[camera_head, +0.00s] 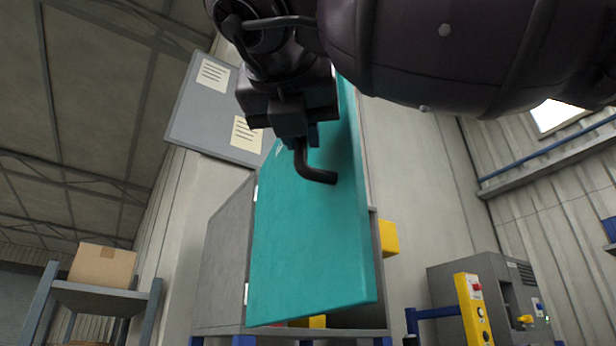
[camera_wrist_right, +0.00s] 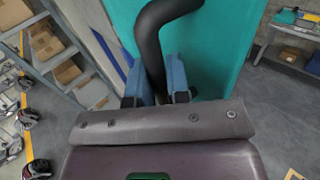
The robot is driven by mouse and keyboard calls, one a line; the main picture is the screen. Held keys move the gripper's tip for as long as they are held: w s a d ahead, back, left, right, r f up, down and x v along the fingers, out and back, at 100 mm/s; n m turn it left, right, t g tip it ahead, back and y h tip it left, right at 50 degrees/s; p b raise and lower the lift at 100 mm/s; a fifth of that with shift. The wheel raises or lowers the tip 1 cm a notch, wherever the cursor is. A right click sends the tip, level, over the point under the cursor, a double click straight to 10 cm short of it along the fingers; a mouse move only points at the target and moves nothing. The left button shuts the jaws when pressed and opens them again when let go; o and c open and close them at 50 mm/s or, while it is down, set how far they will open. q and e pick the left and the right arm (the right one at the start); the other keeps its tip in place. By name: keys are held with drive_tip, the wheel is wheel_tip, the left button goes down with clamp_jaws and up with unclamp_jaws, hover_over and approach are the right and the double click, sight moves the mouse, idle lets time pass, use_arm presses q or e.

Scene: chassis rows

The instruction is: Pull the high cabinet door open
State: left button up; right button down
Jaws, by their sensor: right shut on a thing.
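The teal cabinet door (camera_head: 305,245) stands swung out from the grey cabinet (camera_head: 222,262), which is hinged at its left side. A dark bent handle (camera_head: 314,172) sticks out from the door face. My right gripper (camera_head: 298,138) is at the upper part of the handle, shut on it. In the right wrist view the handle (camera_wrist_right: 155,45) runs between the blue fingertips (camera_wrist_right: 160,82), with the teal door (camera_wrist_right: 225,40) behind. My left gripper is in neither view. Much of the cabinet interior is hidden by the door and my right arm.
A yellow box (camera_head: 388,238) shows past the door's right edge. A grey machine with a yellow control post (camera_head: 472,308) stands at the right. A shelf (camera_head: 100,298) with a cardboard box (camera_head: 102,265) is at the left. A grey notice board (camera_head: 205,125) hangs behind.

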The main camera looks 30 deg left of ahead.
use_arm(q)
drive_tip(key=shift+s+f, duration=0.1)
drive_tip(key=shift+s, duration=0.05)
use_arm(e)
drive_tip(key=shift+r, duration=0.15)
drive_tip(key=c, duration=1.1)
unclamp_jaws()
drive_tip(key=shift+a, duration=0.1)
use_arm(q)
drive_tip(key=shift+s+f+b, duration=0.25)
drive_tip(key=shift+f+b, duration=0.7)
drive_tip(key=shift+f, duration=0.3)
use_arm(e)
drive_tip(key=v, duration=1)
drive_tip(key=shift+s, duration=0.35)
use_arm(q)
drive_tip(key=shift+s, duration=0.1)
